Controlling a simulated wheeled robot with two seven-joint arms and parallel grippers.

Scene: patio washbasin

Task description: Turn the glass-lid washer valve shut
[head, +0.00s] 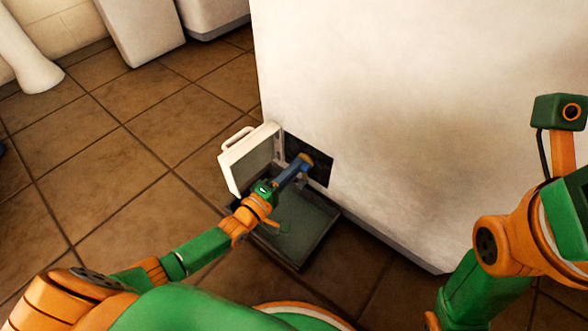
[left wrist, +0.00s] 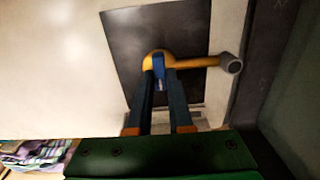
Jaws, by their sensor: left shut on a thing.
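The valve (left wrist: 205,62) shows in the left wrist view as a yellow hub with a yellow lever pointing right to a grey knob. It sits on a dark square plate (left wrist: 120,40) on a pale wall. My left gripper (left wrist: 160,70) is shut on the valve at its hub, with its blue fingers coming up from below. In the head view my left gripper (head: 300,163) reaches the dark plate (head: 320,165) low on a large white block, and only a tan bit of the valve (head: 306,159) shows past the fingers. My right gripper is not visible.
A white-framed lid (head: 232,178) with a handle stands upright left of the plate. A dark shallow tray (head: 322,242) lies below my left forearm. The large white block (head: 420,110) fills the right. Striped cloth (left wrist: 35,153) shows at the wrist view's lower left.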

